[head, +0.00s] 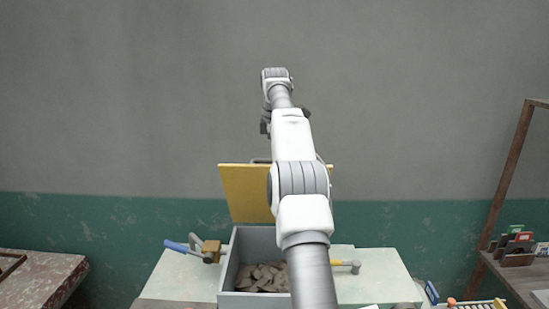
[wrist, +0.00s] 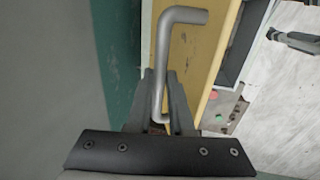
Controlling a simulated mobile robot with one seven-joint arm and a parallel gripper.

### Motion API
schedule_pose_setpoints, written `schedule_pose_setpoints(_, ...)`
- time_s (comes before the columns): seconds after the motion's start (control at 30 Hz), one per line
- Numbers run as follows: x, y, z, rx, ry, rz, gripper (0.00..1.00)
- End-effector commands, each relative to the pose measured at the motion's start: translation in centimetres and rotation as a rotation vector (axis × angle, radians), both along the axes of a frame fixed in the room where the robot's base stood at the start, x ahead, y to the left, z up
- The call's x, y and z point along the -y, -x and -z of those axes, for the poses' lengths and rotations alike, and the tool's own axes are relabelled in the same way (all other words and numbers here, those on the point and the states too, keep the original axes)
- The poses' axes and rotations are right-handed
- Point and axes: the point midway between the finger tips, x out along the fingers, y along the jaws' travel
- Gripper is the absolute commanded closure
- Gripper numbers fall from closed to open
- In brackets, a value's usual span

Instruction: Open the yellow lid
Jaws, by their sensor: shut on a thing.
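The yellow lid (head: 243,190) stands raised, roughly upright, at the back of a grey box (head: 228,272). Brown clay trimmings (head: 262,277) show inside the open box. In the wrist view the lid (wrist: 205,50) runs as a yellow panel beside a grey bent bar handle (wrist: 164,55). My gripper (wrist: 161,85) is shut on this handle, with a dark finger on each side of it. In the head view my arm covers the right part of the lid and box, and my fingers are hidden.
The box stands on a pale worktop (head: 380,280). A blue-handled tool (head: 178,246) lies left of it and a yellow-ended tool (head: 345,264) right. A brown shelf (head: 512,270) stands at right, a worn table (head: 40,285) at left. A wall rises behind.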

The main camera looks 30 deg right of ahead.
Motion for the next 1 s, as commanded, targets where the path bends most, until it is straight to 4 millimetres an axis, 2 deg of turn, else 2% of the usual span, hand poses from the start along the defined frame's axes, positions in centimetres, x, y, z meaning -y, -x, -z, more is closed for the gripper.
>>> schedule_pose_setpoints(0.03, 0.21, 0.03, 0.9, -0.013, -0.003, 0.002, 1.0)
schedule_pose_setpoints(0.27, 0.19, 0.03, 0.94, -0.014, -0.004, 0.002, 1.0)
schedule_pose_setpoints(0.3, 0.18, 0.03, 0.95, -0.014, -0.004, 0.002, 0.75)
schedule_pose_setpoints(0.43, 0.14, 0.01, 0.76, -0.011, -0.004, 0.001, 0.52)
schedule_pose_setpoints(1.0, 0.0, -0.04, 0.25, -0.002, -0.002, 0.0, 0.5)
